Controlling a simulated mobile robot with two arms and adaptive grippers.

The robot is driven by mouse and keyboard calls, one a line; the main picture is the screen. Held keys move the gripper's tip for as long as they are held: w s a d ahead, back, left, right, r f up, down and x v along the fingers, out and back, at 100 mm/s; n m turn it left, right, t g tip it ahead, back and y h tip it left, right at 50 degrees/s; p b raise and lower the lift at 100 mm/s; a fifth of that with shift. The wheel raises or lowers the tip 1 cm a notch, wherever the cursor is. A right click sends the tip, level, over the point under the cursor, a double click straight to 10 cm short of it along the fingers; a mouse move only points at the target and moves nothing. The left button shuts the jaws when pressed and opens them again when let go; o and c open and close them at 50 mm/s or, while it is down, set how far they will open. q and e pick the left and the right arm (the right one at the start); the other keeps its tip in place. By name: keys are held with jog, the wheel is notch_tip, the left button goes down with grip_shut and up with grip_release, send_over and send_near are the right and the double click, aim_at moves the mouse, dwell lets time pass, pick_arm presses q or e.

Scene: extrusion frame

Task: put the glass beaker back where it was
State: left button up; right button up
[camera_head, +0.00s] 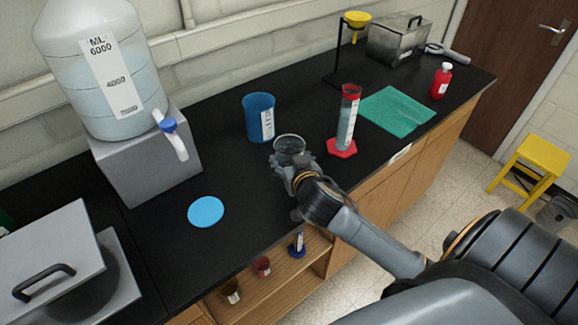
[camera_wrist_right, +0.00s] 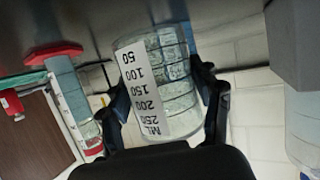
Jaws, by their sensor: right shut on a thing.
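The glass beaker (camera_head: 290,146) is clear, with its round rim showing over the middle of the black bench. My right gripper (camera_head: 291,172) is shut around its sides. In the right wrist view the beaker (camera_wrist_right: 178,75) appears inverted between the two dark fingers (camera_wrist_right: 165,92), with a white millilitre scale facing the camera. Its base is close to the bench top, but I cannot tell whether it touches. A flat light-blue disc (camera_head: 206,211) lies bare on the bench, left of and nearer than the beaker. My left gripper is not in view.
A blue cup (camera_head: 258,118) stands behind the beaker, and a red-based measuring cylinder (camera_head: 347,120) stands to its right. A green mat (camera_head: 397,111) lies beyond. A large water jug (camera_head: 105,75) on a grey block (camera_head: 150,165) stands left. Bench between beaker and disc is clear.

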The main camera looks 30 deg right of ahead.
jog(key=shift+w+d+f, duration=0.1)
jog(key=shift+w+f, duration=0.1)
jog(key=shift+f, duration=0.05)
notch_tip(320, 180, down, 3)
jog(key=shift+w+f, duration=0.1)
jog(key=shift+f, duration=0.15)
jog(key=o, duration=1.2)
